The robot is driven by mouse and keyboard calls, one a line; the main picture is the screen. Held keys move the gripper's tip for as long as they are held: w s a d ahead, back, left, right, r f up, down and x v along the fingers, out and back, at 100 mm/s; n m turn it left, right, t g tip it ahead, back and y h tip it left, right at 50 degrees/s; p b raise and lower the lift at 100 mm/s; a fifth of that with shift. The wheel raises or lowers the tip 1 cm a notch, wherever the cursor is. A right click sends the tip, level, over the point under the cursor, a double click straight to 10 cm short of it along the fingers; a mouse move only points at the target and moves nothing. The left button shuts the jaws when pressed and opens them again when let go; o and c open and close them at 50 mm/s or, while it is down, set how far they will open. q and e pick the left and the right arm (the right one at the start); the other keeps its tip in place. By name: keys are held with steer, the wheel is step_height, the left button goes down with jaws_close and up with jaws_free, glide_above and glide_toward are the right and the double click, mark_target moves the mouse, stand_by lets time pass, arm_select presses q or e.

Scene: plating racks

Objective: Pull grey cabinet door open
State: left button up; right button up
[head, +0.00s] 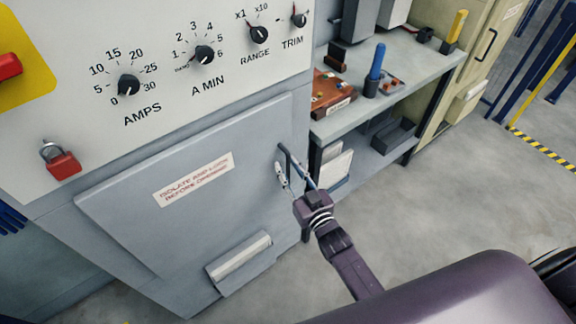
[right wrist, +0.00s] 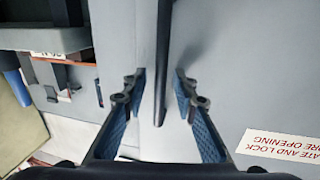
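The grey cabinet door (head: 130,215) has a label with red lettering (head: 194,180) and looks closed or nearly so. Its dark bar handle (head: 284,157) is near the door's right edge, and it also shows in the right wrist view (right wrist: 162,60). My right gripper (head: 291,174) is at the handle. In the right wrist view my right gripper (right wrist: 160,92) is open, with one finger on each side of the bar and gaps between. The fingertips partly hide the handle in the head view. My left gripper is not in view.
Above the door is a panel of dials (head: 128,85) with a red padlock (head: 62,163) at its lower left. A grey workbench (head: 425,62) with tools stands to the right of the cabinet. The floor (head: 450,195) in front of the bench is clear.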

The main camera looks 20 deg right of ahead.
steer(key=shift+r, duration=0.1)
steer(key=shift+w, duration=0.1)
steer(key=shift+c, duration=0.4)
jaws_close()
